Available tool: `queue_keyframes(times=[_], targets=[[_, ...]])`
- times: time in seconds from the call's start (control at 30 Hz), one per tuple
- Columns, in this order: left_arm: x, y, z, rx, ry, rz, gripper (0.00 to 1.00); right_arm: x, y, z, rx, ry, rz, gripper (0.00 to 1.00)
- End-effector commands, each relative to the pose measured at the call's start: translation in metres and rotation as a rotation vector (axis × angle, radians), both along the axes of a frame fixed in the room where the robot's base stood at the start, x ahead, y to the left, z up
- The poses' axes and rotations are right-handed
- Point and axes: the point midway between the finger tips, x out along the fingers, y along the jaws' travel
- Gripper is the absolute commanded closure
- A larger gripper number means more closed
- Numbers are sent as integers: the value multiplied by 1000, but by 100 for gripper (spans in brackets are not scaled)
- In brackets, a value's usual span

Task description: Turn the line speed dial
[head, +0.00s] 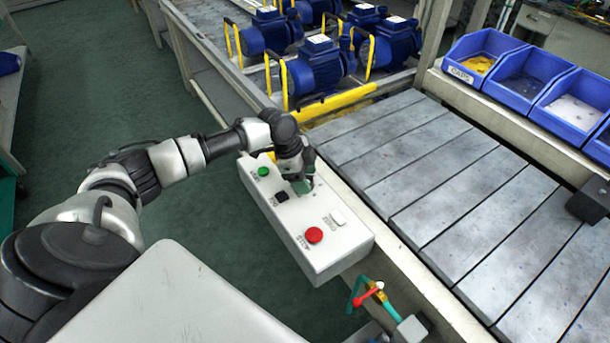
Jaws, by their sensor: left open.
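A white control box (322,262) sits beside the conveyor in the middle of the head view. On its top are a green button (263,171), a small black control (281,196), a red button (314,235) and a white switch (338,217). The labels are too small to read, so I cannot tell whether the black control is the line speed dial. My left gripper (302,186) is open and points down at the far part of the box top, just right of the black control. It hides the panel beneath it; contact cannot be told. My right gripper is out of view.
Slatted conveyor (440,190) lies right of the box. Blue pumps (318,68) with yellow handles stand behind. Blue bins (524,80) line the far right side. A red-handled valve (368,293) sticks out near the box's front end. Green floor (110,90) is open at left.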

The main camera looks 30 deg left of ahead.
Motion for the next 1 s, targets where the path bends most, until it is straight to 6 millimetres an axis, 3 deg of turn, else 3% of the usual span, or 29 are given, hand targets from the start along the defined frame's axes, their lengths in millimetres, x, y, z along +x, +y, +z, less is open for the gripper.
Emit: queue_keyframes(times=[0.17, 0.5, 0.77, 1.0], targets=[[0, 0, 0, 0, 0, 0, 40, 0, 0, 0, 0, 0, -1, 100], [0, 0, 0, 0, 0, 0, 88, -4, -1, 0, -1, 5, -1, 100], [-1, 0, 2, -1, 1, 32, 88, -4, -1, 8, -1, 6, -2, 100], [-2, -1, 5, -2, 3, 161, 88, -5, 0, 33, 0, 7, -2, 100]])
